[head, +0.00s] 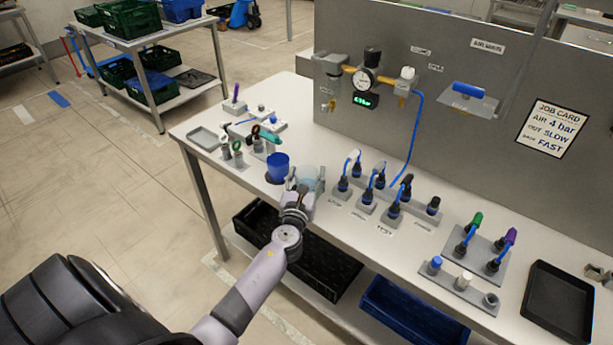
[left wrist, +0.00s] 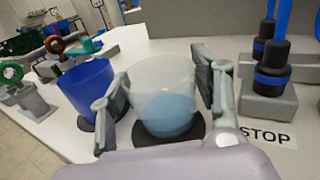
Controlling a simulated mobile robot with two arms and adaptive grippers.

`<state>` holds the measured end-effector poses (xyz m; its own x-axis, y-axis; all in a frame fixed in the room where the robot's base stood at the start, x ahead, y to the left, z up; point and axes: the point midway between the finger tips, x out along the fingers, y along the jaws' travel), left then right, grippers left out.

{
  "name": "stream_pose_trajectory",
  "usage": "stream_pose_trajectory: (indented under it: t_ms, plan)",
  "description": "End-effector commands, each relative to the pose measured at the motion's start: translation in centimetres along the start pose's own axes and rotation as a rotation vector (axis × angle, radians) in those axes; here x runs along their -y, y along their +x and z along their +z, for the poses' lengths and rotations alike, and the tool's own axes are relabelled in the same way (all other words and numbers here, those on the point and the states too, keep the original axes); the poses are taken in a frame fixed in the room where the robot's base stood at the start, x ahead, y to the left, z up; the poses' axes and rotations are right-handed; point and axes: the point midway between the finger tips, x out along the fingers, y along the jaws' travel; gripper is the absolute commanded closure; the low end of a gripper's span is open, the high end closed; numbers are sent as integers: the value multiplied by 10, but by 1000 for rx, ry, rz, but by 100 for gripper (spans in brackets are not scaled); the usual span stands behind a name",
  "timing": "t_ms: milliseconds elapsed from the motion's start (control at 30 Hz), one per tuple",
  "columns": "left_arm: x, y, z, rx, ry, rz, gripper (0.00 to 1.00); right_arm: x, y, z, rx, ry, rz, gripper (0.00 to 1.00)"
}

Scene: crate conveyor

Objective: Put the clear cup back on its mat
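The clear cup (left wrist: 163,90) stands upright over a dark round mat (left wrist: 191,134) in the left wrist view, with pale blue in its lower part. In the head view the clear cup (head: 307,174) shows faintly near the table's front edge. My left gripper (head: 305,181) has one finger on each side of it. In the left wrist view the fingers of the left gripper (left wrist: 163,88) come close to the cup's walls; whether they touch is unclear. Whether the cup's base rests fully on the mat is also unclear. My right gripper is not in view.
A blue cup (left wrist: 87,86) stands just left of the left finger. Hose connectors in grey blocks (head: 366,190) stand close on the right, behind a STOP label (left wrist: 266,136). Small fixtures (head: 238,152) and a grey tray (head: 203,138) lie further left.

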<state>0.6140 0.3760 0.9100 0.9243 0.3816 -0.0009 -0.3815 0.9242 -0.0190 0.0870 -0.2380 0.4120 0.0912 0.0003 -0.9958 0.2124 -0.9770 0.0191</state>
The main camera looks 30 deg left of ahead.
Motion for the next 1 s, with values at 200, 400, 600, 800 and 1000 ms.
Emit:
stream_pose_trajectory:
  t_ms: [200,400,600,800,1000]
  plan:
    - [0,0,0,0,0,0,29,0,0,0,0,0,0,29]
    - [0,0,0,0,0,0,29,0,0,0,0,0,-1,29]
    - [0,-10,2,-2,0,-1,29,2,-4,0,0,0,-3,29]
    - [0,-52,1,-3,0,-1,29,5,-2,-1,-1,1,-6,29]
    - [0,-93,2,-2,0,0,29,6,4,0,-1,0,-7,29]
